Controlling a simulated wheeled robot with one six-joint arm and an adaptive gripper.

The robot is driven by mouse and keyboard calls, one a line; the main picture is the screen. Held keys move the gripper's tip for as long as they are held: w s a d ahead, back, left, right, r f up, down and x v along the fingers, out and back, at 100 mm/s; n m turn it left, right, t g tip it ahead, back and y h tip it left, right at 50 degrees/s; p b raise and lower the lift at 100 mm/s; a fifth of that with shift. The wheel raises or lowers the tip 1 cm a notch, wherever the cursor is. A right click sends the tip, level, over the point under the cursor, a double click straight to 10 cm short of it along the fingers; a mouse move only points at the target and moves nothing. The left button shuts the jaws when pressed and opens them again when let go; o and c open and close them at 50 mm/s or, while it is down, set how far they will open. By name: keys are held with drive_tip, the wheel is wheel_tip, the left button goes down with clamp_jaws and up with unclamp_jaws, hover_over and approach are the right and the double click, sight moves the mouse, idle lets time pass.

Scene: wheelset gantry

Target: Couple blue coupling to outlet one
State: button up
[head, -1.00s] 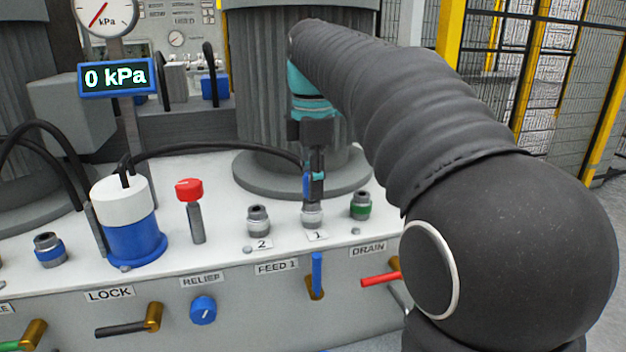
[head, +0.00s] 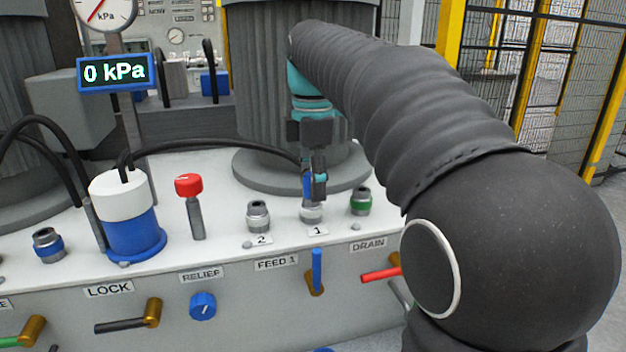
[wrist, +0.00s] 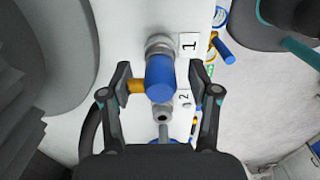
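The blue coupling (head: 307,185) is upright, directly above outlet one (head: 312,214), the grey fitting by the label 1. Its lower end meets or nearly meets the fitting; I cannot tell whether it is locked on. In the wrist view the blue coupling (wrist: 160,78) stands between my fingers, with a brass side piece towards the left finger. The grey collar of outlet one (wrist: 160,43) shows just beyond it. My gripper (wrist: 161,84) is open around the coupling, with a visible gap on the right side. In the head view my gripper (head: 316,180) partly hides the coupling.
Outlet two (head: 258,216) is to the left and a green-ringed drain fitting (head: 361,201) to the right. A black hose (head: 210,145) runs from the coupling to the blue-white canister (head: 130,220). A red knob (head: 190,186) stands between. The display (head: 115,72) reads 0 kPa.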

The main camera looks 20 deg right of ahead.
drive_tip(key=shift+r, duration=0.1)
drive_tip(key=shift+r, duration=3.65)
